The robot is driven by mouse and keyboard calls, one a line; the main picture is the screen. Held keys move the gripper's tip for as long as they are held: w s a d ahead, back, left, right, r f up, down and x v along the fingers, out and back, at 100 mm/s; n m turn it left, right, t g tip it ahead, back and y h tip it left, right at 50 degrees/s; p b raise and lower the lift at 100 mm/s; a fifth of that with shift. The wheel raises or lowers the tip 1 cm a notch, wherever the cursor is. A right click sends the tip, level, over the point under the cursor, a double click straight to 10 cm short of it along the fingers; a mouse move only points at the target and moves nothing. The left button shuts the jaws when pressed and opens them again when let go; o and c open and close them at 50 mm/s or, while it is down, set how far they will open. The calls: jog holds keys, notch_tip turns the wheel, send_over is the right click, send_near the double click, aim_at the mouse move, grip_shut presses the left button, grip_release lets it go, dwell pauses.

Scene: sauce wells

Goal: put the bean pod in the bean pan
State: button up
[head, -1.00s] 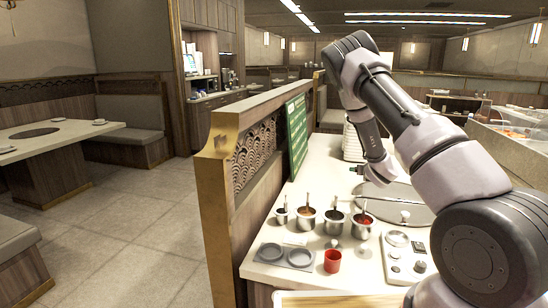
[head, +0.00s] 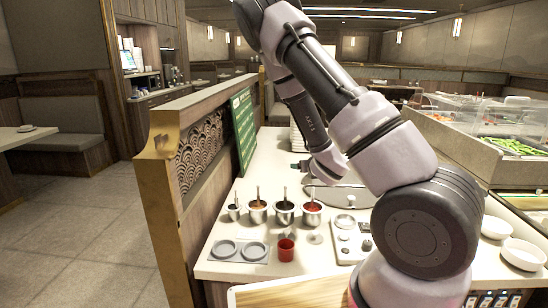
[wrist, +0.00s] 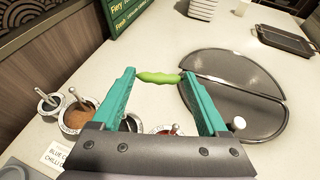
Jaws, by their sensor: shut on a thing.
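My gripper (wrist: 158,78) has teal fingers shut on a green bean pod (wrist: 160,77) in the wrist view. The pod lies crosswise between the fingertips, above the pale counter and just left of a dark round pan. In the head view my gripper (head: 298,166) is small and partly hidden by my wrist, and I cannot make out the pod there. Green pods fill a pan (head: 515,146) in the glass-fronted serving station at the right of the head view, apart from my gripper.
Sauce wells with ladles (head: 284,211), a red cup (head: 286,249) and grey round dishes (head: 239,250) stand on the counter. The dark round divided pan (wrist: 240,68) and a dark tray (wrist: 286,41) show in the wrist view. White bowls (head: 523,254) stand at right. A wooden partition (head: 165,185) edges the counter.

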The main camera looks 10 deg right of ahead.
jog(key=w+d+f+m+h, duration=0.1)
jog(key=w+d+f, duration=0.2)
jog(key=w+d, duration=0.75)
jog(key=w+d+f+m+h, duration=0.1)
jog(key=w+d+f, duration=0.3)
jog(key=w+d, duration=0.7)
jog(key=w+d+f+m+h, duration=0.1)
jog(key=w+d+f+h, duration=0.1)
jog(key=w+d, duration=0.8)
jog(key=shift+g, duration=0.4)
jog(key=f, duration=0.5)
jog(key=shift+w+d+f, duration=0.2)
jog(key=shift+d+f, duration=0.05)
jog(key=shift+f, duration=0.15)
jog(key=shift+a+f, duration=0.1)
jog(key=shift+f, duration=2.05)
jog(key=shift+f, duration=0.15)
jog(key=o, duration=1.3)
jog(key=shift+c, duration=0.2)
jog(key=shift+o, duration=0.3)
